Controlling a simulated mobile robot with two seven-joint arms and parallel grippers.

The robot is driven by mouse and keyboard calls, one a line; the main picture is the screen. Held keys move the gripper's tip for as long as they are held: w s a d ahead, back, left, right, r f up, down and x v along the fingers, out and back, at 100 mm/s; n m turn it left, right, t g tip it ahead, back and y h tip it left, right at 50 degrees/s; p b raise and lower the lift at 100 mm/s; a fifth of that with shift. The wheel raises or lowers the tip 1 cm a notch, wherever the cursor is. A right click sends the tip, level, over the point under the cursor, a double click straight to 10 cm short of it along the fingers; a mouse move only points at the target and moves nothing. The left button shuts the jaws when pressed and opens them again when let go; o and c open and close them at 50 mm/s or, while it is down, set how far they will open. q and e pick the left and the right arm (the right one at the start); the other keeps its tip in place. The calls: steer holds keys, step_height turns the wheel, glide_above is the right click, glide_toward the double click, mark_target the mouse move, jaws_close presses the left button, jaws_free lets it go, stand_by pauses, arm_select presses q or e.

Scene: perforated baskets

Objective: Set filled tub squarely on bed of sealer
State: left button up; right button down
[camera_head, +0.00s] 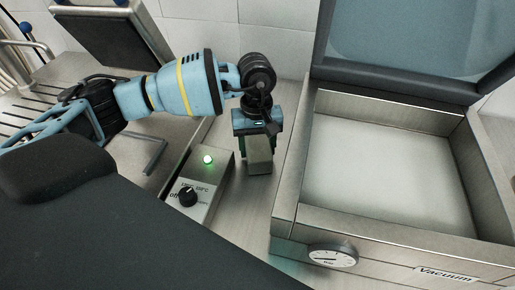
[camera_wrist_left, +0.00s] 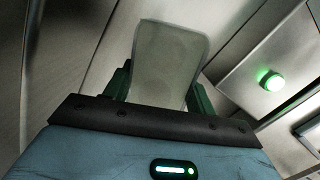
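The vacuum sealer stands at the right in the head view, its lid (camera_head: 410,45) raised and its pale flat bed (camera_head: 385,165) bare inside metal walls. My left gripper (camera_head: 258,150) points down over the counter, between the control box and the sealer's left wall. Its green fingers are on either side of a small greyish tub (camera_head: 260,163). In the left wrist view the tub (camera_wrist_left: 168,65) fills the space between the fingers, so the gripper looks shut on it. The tub's contents cannot be made out. My right gripper is not in view.
A control box (camera_head: 215,188) with a black knob and a lit green light stands left of the gripper. A round gauge (camera_head: 333,256) and a "Vacuum" label are on the sealer's front. The sealer's left wall (camera_head: 291,165) rises between the tub and the bed.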

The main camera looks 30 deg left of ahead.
mark_target(257, 143)
arm_select(q)
steer(key=shift+c, duration=1.1)
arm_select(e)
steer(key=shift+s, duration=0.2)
